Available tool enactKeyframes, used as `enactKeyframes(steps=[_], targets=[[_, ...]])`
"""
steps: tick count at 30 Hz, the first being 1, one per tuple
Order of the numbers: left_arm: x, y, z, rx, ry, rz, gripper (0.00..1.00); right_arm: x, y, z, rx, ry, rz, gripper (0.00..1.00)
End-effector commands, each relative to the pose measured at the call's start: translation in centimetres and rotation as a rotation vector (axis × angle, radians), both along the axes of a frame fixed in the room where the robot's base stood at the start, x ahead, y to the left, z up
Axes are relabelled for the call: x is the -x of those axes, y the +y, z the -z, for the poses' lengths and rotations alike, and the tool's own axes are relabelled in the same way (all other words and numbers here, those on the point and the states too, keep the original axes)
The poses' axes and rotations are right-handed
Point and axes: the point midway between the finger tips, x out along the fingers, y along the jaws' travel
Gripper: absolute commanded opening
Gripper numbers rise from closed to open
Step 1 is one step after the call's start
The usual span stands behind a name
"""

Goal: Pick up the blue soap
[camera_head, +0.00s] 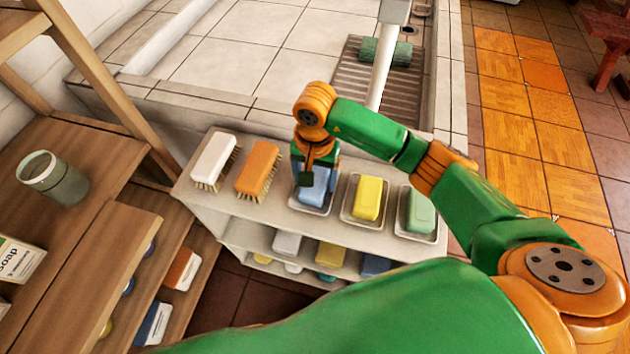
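The blue soap (317,191) sits in the leftmost of three white soap dishes (304,209) on the top of a pale shelf unit. My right gripper (316,182) points down directly over this soap, with its fingers around the upper part. The gripper and fingers hide part of the soap, and I cannot tell whether the fingers press on it or stand apart from it. The soap appears to be still in or just at its dish. My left gripper is not in view.
A yellow soap (368,197) and a green soap (420,212) lie in dishes to the right. A white brush (213,160) and an orange brush (258,168) lie to the left. A lower shelf holds several soaps. The tiled basin (250,60) is behind; a wooden rack with a cup (58,178) stands left.

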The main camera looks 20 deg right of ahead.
Motion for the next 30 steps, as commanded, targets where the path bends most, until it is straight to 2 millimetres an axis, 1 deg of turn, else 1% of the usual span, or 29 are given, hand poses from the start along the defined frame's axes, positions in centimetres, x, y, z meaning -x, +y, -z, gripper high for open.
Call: enactKeyframes(steps=[1,2,3,5,6,8,14,17,20,22,23,26,29,30], targets=[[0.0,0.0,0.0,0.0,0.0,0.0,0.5,0.0,0.0,0.0,0.0,0.0,0.0,0.62],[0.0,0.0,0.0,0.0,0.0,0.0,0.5,0.0,0.0,0.0,0.0,0.0,0.0,0.54],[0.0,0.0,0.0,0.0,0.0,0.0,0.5,0.0,0.0,0.0,0.0,0.0,0.0,0.43],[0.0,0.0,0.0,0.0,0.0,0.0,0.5,0.0,0.0,0.0,0.0,0.0,0.0,0.27],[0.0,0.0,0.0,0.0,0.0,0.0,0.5,0.0,0.0,0.0,0.0,0.0,0.0,0.16],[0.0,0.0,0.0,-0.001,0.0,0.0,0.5,0.0,0.0,0.0,0.0,0.0,0.0,0.0],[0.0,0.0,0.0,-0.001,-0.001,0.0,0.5,0.0,0.0,-0.1,0.0,0.0,0.0,0.0],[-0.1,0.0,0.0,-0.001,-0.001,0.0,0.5,0.0,0.0,-0.4,-0.002,-0.001,0.001,0.0],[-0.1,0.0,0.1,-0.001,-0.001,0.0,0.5,-0.1,0.0,-1.6,-0.001,-0.003,0.0,0.0],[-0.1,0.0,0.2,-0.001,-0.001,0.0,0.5,-0.1,0.0,-3.2,-0.001,-0.006,-0.002,0.0],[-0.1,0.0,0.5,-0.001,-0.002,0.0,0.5,-0.2,-0.6,-3.7,0.001,-0.007,0.001,0.0],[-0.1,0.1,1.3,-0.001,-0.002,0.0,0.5,-0.2,-3.0,-6.2,0.003,-0.008,0.005,0.0],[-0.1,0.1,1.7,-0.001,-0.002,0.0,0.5,-0.1,-5.5,-9.3,0.002,-0.01,0.005,0.0],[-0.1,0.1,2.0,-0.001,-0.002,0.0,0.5,-0.1,-7.0,-9.7,0.004,-0.006,0.009,0.0]])
